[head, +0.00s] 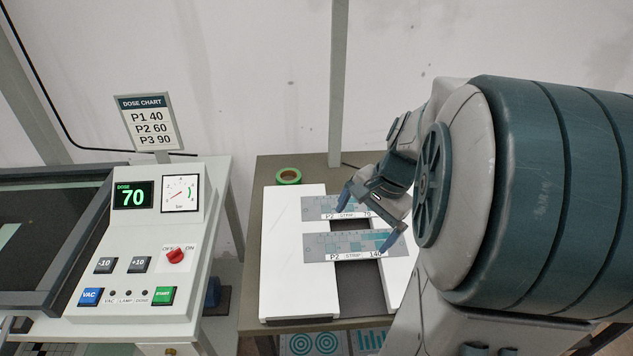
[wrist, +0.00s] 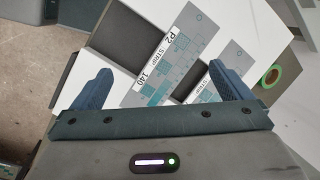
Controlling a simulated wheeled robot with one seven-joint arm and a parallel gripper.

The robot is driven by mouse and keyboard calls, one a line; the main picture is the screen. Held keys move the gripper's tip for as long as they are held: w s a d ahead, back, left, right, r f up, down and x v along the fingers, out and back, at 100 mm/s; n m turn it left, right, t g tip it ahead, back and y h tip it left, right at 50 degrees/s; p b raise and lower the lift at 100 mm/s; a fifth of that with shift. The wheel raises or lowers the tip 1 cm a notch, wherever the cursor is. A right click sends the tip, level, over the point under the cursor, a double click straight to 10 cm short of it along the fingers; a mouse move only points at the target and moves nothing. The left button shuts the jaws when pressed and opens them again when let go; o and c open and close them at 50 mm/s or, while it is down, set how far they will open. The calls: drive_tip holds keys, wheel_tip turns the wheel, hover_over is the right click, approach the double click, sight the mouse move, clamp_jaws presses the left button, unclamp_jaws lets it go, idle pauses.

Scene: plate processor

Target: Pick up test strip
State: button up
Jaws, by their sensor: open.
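Two grey test strips with teal patches lie across a white slotted stand in the head view. The nearer strip (head: 322,248) is labelled "P2 STRIP 140"; it also shows in the wrist view (wrist: 185,48). The farther strip (head: 318,206) reads "P2 STRIP" with a partly hidden number; its end shows in the wrist view (wrist: 233,58). My gripper (head: 372,218) is open and empty at the right ends of the strips, with blue fingers spread.
The white stand (head: 290,280) rests on a brown table (head: 255,240) and has a dark gap through its middle. A green tape roll (head: 288,176) lies behind it. The control panel (head: 135,230) with dose display "70" and the dose chart (head: 146,122) stand at the left.

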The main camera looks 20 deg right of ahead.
drive_tip(key=d+m+t+y+p, duration=0.1)
drive_tip(key=d+m+p, duration=0.1)
drive_tip(key=d+m, duration=0.65)
approach(371, 243)
drive_tip(key=shift+n+p+x, duration=0.25)
drive_tip(key=shift+p+x, duration=0.1)
drive_tip(key=shift+x, duration=0.55)
drive_tip(key=shift+p+x, duration=0.4)
drive_tip(key=shift+x, duration=2.4)
drive_tip(key=shift+s, duration=0.1)
drive_tip(key=c, duration=1.1)
